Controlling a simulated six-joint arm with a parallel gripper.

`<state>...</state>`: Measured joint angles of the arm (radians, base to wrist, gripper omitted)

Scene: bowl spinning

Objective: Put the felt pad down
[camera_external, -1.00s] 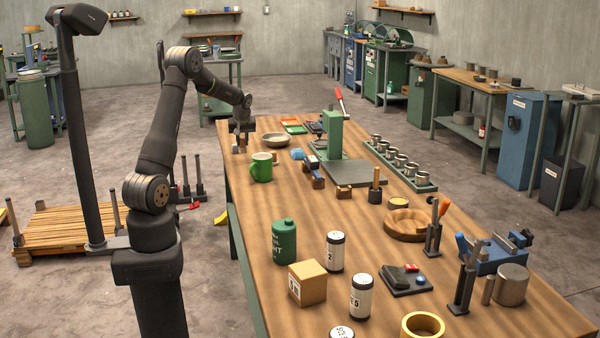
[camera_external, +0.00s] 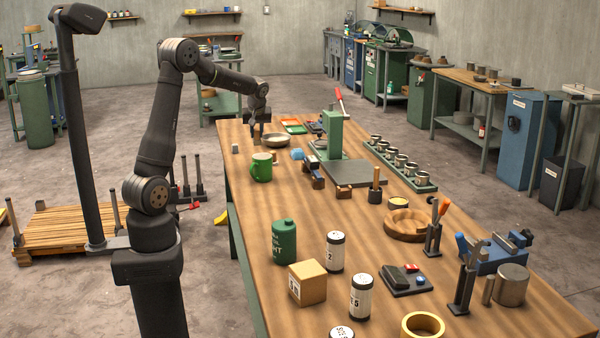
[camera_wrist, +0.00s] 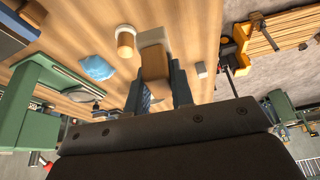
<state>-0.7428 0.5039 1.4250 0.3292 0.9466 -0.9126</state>
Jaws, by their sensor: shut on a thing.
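The pad's lower part is hidden between the fingers. In the external view the held piece is too small and dark to make out, and I cannot tell whether it touches the bench.
A small grey block (camera_external: 235,148) stands left of my gripper. Orange and green trays (camera_external: 293,125) lie to the right. Bare bench lies around the grey block.

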